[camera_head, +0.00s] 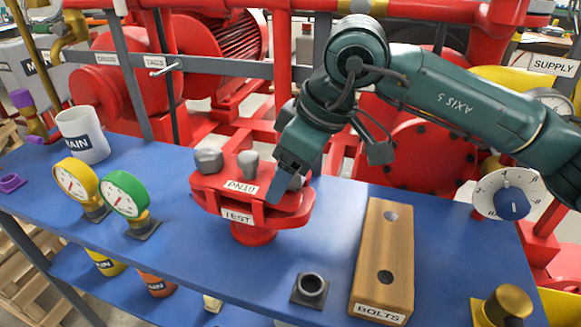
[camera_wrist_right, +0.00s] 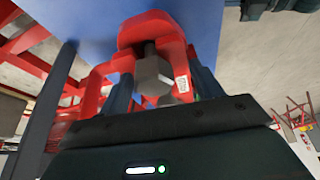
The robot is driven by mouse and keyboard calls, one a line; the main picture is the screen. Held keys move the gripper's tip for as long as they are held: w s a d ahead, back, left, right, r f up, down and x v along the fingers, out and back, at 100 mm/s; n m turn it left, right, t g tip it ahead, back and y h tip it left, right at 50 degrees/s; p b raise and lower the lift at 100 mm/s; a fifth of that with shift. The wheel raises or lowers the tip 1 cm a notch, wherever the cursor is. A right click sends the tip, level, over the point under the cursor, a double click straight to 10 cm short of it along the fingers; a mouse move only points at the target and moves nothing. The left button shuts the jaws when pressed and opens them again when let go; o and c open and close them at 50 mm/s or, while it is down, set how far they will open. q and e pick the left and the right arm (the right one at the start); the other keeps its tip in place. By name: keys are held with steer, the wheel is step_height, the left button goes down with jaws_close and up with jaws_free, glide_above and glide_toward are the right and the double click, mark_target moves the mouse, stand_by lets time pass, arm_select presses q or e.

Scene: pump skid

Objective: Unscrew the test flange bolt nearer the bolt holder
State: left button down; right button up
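The red test flange (camera_head: 253,215), labelled PN10 and TEST, stands on the blue table. Grey bolts show at its left (camera_head: 208,160) and back middle (camera_head: 248,163). A third bolt (camera_head: 296,182) at its right, nearer the wooden bolt holder (camera_head: 382,262), is mostly hidden by my right gripper (camera_head: 281,186). In the right wrist view a grey hex bolt head (camera_wrist_right: 153,74) lies between the fingers of my right gripper (camera_wrist_right: 162,88); the fingers look apart, with a gap at the right one. My left gripper is not in view.
Yellow (camera_head: 76,182) and green (camera_head: 126,195) gauges and a white MAIN mug (camera_head: 82,137) stand at left. Red pump pipework is behind.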

steer(key=shift+w, duration=0.1)
steer(key=shift+d+r, duration=0.25)
steer(key=shift+r, duration=0.3)
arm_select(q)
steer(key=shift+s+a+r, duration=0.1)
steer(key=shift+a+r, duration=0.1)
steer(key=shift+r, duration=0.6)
arm_select(e)
steer(key=v, duration=1.2)
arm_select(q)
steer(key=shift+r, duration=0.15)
